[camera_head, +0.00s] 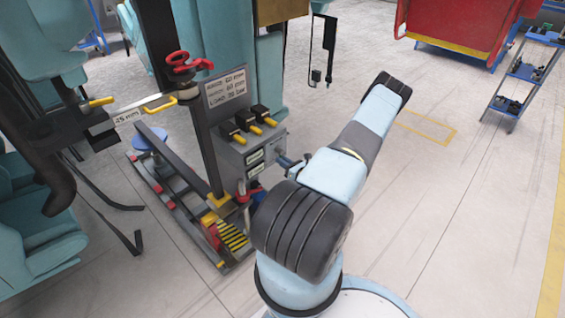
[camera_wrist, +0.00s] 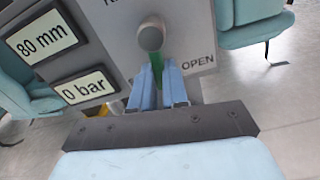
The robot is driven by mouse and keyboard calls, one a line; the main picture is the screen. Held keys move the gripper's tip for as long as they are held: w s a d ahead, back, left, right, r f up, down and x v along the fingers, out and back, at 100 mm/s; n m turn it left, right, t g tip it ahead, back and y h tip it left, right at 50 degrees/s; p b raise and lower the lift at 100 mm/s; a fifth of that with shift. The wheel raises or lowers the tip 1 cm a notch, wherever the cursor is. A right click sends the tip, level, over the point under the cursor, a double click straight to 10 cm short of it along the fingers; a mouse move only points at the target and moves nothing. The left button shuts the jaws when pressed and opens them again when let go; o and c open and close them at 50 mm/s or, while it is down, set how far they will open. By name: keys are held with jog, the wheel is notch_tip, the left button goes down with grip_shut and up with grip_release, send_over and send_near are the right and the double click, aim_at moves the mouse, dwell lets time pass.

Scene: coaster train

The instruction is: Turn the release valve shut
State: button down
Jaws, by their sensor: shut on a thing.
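The release valve (camera_wrist: 150,37) shows in the wrist view as a round grey hub on a grey panel, with a green handle (camera_wrist: 157,68) running down from it. The word OPEN stands to the right of the handle. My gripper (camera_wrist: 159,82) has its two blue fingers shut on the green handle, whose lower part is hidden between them. In the head view my gripper (camera_head: 288,163) reaches to the right side of the grey control box (camera_head: 238,152). The valve itself is hard to make out there.
Two displays (camera_wrist: 42,37) left of the valve read 80 mm and 0 bar. Yellow-tipped levers (camera_head: 254,121) top the box. A red handwheel (camera_head: 180,62) sits on the black post, and teal seats (camera_head: 45,240) stand at left.

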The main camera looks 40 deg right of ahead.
jog(key=m, duration=0.2)
jog(key=a+m, duration=0.1)
jog(key=shift+s+m, duration=0.2)
jog(key=shift+m, duration=0.2)
jog(key=shift+a+r+m, duration=0.25)
jog(key=shift+a+m, duration=0.05)
jog(key=shift+m, duration=0.55)
jog(key=shift+a+r+m, duration=0.2)
jog(key=shift+a+m, duration=0.05)
jog(key=shift+m, duration=0.6)
jog(key=c, duration=1.1)
grip_release()
jog(key=shift+r, duration=0.1)
jog(key=shift+c, duration=0.2)
jog(key=s+d, duration=0.1)
jog(key=s, duration=1.2)
jog(key=shift+s, duration=0.3)
